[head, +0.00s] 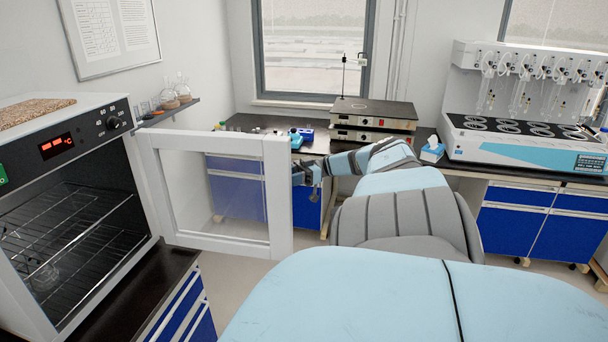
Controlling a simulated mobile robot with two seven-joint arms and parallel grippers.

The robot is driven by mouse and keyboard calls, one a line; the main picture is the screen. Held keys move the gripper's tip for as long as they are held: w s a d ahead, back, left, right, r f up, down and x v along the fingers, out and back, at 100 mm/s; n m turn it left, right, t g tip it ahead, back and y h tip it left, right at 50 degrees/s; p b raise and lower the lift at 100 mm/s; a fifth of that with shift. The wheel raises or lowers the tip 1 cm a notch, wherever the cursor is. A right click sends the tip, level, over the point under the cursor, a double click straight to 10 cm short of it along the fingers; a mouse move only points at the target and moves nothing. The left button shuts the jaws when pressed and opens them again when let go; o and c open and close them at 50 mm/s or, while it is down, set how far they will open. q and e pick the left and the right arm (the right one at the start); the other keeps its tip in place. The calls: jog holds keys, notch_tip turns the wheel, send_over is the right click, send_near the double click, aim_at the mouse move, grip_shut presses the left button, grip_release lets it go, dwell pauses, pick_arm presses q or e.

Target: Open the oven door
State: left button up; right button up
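The white oven (128,200) stands at the left with its front open. Its door (278,200), a white frame with a glass pane, stands swung wide out to the right from the oven's right side. The arm that comes in from the lower right, which I take as my right, reaches to the door's free edge. Its gripper (304,175) is small and dark beside that edge. I cannot tell whether it touches the door or whether its fingers are open or shut. My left gripper is not in view.
A wall shelf (165,112) with flasks is behind the door. A multi-place distiller (530,140) stands at the right. My large arm covers the lower middle.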

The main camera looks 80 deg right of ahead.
jog(key=b+v, duration=0.8)
jog(key=v, duration=0.1)
jog(key=shift+s+d, duration=0.2)
jog(key=shift+s, duration=0.05)
jog(key=shift+a+f, duration=0.1)
